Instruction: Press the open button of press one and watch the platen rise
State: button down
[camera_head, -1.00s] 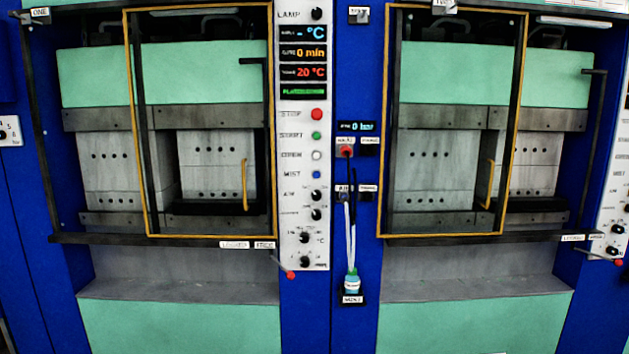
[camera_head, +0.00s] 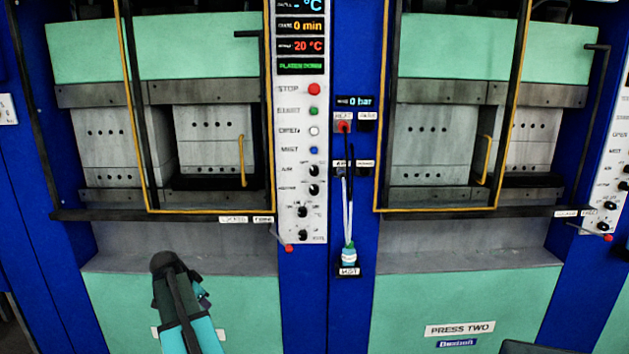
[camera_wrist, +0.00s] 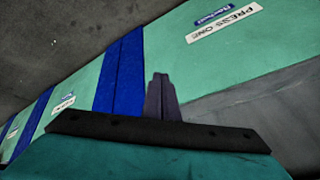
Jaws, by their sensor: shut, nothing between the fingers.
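Press one (camera_head: 180,300) is the left press in the head view; its name plate (camera_wrist: 223,24) shows upside down in the wrist view. The open button (camera_head: 314,131) is the white one on the light control panel (camera_head: 290,190) to its right, below the green start button (camera_head: 314,111) and above the blue mist button (camera_head: 314,150). Grey steel blocks (camera_head: 210,125) stand behind the yellow-edged guard. My gripper (camera_wrist: 160,97) is shut and empty in the wrist view, in front of the presses' lower fronts. Part of my arm shows low in the head view, well below the buttons.
A red stop button (camera_head: 314,89) tops the button column. A red-tipped lever (camera_head: 288,247) sticks out below the panel. A mist bottle (camera_head: 348,255) hangs on the blue column. Press two (camera_head: 480,290) stands at right, with its own yellow-edged guard.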

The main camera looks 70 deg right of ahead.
aim_at(311, 131)
jog(key=s+d+r+m+h+p, duration=0.1)
jog(key=s+d+r+m, duration=0.3)
jog(key=r, duration=0.4)
jog(key=s+d+r+m+h, duration=0.1)
jog(key=s+d+r, duration=0.2)
jog(key=d+r, duration=0.5)
jog(key=s+d+r+m+h+p, duration=0.1)
jog(key=s+d+r+m, duration=0.25)
jog(key=r, duration=0.55)
jog(key=s+d+r+m+g+h, duration=0.1)
jog(key=s+d+r+m, duration=0.2)
jog(key=s+r, duration=0.5)
jog(key=s+d+r+m+g+h+p, duration=0.1)
jog(key=s+d+r+m, duration=0.2)
jog(key=s+r, duration=0.6)
notch_tip(311, 131, up, 7)
jog(key=shift+s+d+r+m+g+h, duration=0.2)
jog(key=shift+d+m+g+h, duration=0.2)
jog(key=shift+m, duration=0.15)
jog(key=shift+w+d, duration=0.1)
jog(key=shift+w+d, duration=0.55)
jog(key=shift+d, duration=0.8)
jog(key=shift+w+d, duration=0.5)
jog(key=shift+d, duration=0.8)
jog(key=shift+w+d, duration=0.55)
jog(key=shift+d, duration=0.8)
